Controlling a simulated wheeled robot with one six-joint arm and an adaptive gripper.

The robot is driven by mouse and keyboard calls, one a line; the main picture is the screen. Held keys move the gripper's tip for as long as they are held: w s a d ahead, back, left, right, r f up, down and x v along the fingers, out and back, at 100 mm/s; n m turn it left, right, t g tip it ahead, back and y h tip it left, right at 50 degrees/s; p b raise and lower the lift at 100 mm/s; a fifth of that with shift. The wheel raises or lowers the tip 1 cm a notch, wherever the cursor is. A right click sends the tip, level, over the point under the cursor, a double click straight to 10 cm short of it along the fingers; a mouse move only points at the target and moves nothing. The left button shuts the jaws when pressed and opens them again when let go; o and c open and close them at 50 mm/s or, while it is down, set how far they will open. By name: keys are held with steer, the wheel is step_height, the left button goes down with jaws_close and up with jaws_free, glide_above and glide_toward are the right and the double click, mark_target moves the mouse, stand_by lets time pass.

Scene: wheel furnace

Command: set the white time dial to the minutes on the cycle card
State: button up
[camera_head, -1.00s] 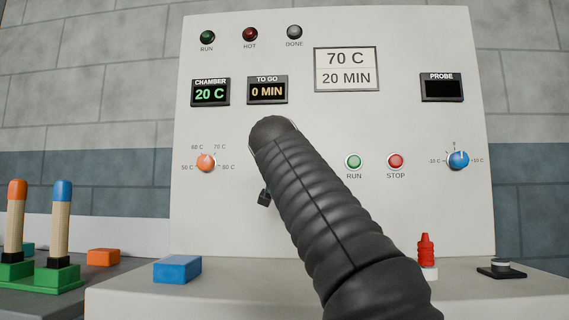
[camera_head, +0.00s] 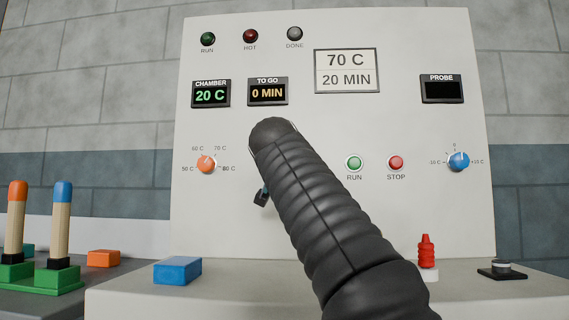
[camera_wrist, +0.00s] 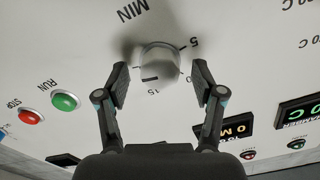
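The white time dial (camera_wrist: 163,60) shows in the wrist view, with the numbers 5, 0 and 15 and the word MIN around it. A dark mark lies at its edge near the 15. My gripper (camera_wrist: 160,70) is open, one finger on each side of the dial, with visible gaps. In the head view my arm hides the dial; one finger (camera_head: 262,196) shows past it. The cycle card (camera_head: 346,70) reads 70 C and 20 MIN. The TO GO display (camera_head: 267,92) reads 0 MIN.
The orange temperature dial (camera_head: 206,163) is left of my arm. The green RUN button (camera_head: 354,163), red STOP button (camera_head: 396,163) and blue probe dial (camera_head: 458,161) are to the right. A blue block (camera_head: 177,270) and red bottle-shaped object (camera_head: 426,251) stand on the ledge below.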

steer(key=s, duration=1.2)
steer(key=shift+a, duration=0.2)
stand_by(0.4)
